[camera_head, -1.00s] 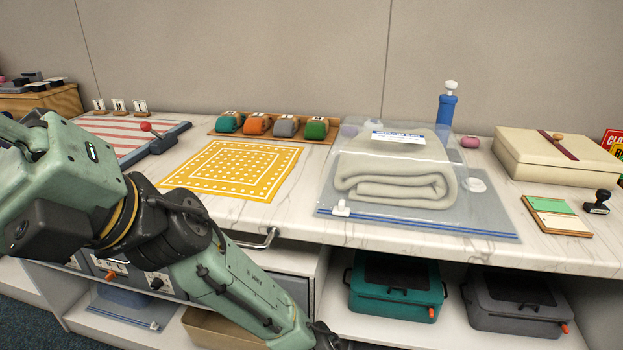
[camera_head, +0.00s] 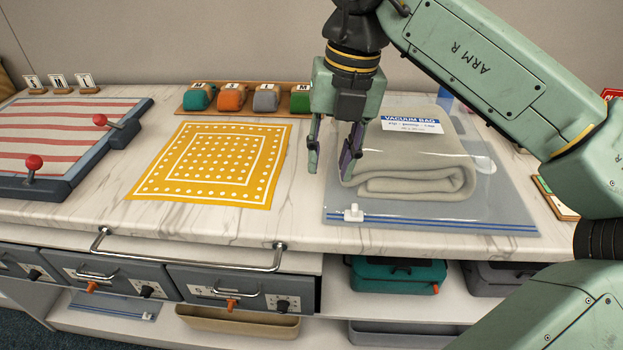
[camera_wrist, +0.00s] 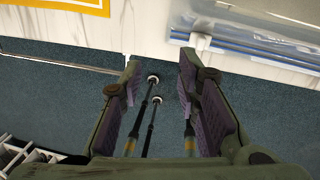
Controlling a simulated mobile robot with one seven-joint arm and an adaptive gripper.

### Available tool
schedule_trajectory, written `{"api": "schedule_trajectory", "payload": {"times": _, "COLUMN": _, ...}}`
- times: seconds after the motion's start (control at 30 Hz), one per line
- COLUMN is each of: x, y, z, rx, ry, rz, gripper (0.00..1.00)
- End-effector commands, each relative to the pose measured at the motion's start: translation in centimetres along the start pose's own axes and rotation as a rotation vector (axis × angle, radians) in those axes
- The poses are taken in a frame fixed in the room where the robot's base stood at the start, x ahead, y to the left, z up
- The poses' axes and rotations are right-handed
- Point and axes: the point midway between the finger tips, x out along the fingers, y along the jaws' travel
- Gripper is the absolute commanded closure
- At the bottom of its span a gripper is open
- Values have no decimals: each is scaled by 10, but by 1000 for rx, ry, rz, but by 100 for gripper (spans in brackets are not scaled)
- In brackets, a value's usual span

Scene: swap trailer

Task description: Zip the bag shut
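The clear vacuum bag (camera_head: 500,190) lies flat on the counter with a folded beige blanket (camera_head: 425,165) inside it. A blue zip strip (camera_head: 450,224) runs along its front edge. The white zip slider (camera_head: 353,213) sits at the left end of that strip. It also shows in the wrist view (camera_wrist: 201,41), above the right finger. My gripper (camera_head: 332,172) points down near the bag's left edge, behind the slider in the head view. Its fingers are apart with nothing between them. In the wrist view my gripper (camera_wrist: 155,80) is open too.
A yellow dotted cloth (camera_head: 215,162) lies left of the bag. A striped board with red-knobbed levers (camera_head: 70,140) is further left. Colored rolls (camera_head: 265,98) stand at the back. A metal rail (camera_head: 190,259) runs along the counter front above drawers (camera_head: 240,288).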

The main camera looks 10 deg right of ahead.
Motion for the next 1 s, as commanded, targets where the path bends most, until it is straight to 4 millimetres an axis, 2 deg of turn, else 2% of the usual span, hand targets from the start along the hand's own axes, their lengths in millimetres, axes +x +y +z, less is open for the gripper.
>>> {"api": "schedule_trajectory", "payload": {"times": 0.03, "x": -7, "y": -23, "z": -2, "rx": 67, "ry": 4, "rz": -53, "gripper": 70}}
{"api": "schedule_trajectory", "payload": {"times": 0.1, "x": -12, "y": -42, "z": -6, "rx": 126, "ry": 10, "rz": -102, "gripper": 70}}
{"api": "schedule_trajectory", "payload": {"times": 0.2, "x": -12, "y": -54, "z": -8, "rx": 161, "ry": 14, "rz": -131, "gripper": 70}}
{"api": "schedule_trajectory", "payload": {"times": 0.37, "x": 7, "y": -57, "z": -9, "rx": 159, "ry": 17, "rz": -130, "gripper": 70}}
{"api": "schedule_trajectory", "payload": {"times": 0.7, "x": 69, "y": -63, "z": -11, "rx": 155, "ry": 17, "rz": -126, "gripper": 70}}
{"api": "schedule_trajectory", "payload": {"times": 0.83, "x": 84, "y": -65, "z": -11, "rx": 156, "ry": 16, "rz": -126, "gripper": 70}}
{"api": "schedule_trajectory", "payload": {"times": 1.0, "x": 93, "y": -66, "z": -11, "rx": 155, "ry": 15, "rz": -127, "gripper": 70}}
